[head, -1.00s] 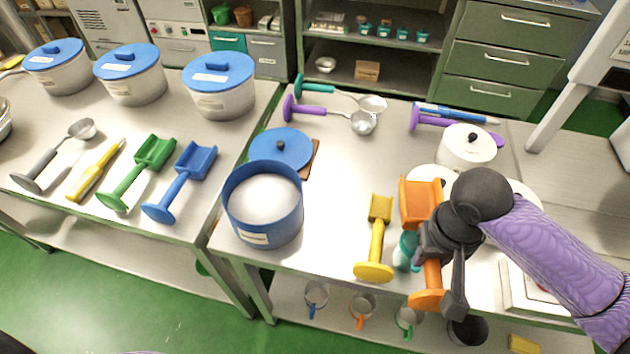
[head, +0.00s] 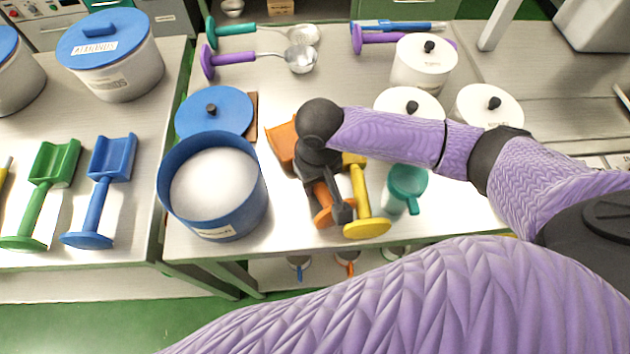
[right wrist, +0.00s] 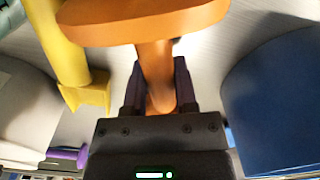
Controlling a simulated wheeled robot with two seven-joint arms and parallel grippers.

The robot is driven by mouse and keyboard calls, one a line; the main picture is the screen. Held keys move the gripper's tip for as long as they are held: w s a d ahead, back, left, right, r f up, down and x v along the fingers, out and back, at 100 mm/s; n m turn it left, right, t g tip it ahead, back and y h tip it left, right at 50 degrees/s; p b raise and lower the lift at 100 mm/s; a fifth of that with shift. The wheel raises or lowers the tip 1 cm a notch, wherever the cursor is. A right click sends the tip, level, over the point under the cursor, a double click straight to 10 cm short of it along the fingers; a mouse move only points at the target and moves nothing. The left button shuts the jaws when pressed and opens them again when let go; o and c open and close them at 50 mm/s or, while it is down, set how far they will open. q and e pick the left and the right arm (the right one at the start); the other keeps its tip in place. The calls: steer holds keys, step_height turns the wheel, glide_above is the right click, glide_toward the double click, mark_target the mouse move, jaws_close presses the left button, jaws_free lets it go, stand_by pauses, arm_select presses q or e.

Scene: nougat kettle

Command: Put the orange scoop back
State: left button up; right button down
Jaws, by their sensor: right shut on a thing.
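The orange scoop (head: 283,143) is in my right gripper (head: 322,180), between the blue pot and the yellow scoop in the head view. In the right wrist view my right gripper (right wrist: 158,90) is shut on the scoop's orange handle (right wrist: 154,62), with the round orange end near the camera. I cannot tell whether the scoop touches the table. The yellow scoop (head: 364,205) lies just right of it, partly hidden by my gripper. My left gripper is not in view.
The open blue pot (head: 212,222) with white contents stands close on the left, its blue lid (head: 214,108) behind. A teal cup (head: 405,183) stands to the right. A green scoop (head: 40,195) and a blue scoop (head: 102,190) lie on the left table.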

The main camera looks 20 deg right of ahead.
steer(key=shift+c, duration=2)
jaws_free()
step_height(320, 180, up, 12)
steer(key=p, duration=0.5)
steer(key=shift+r, duration=0.15)
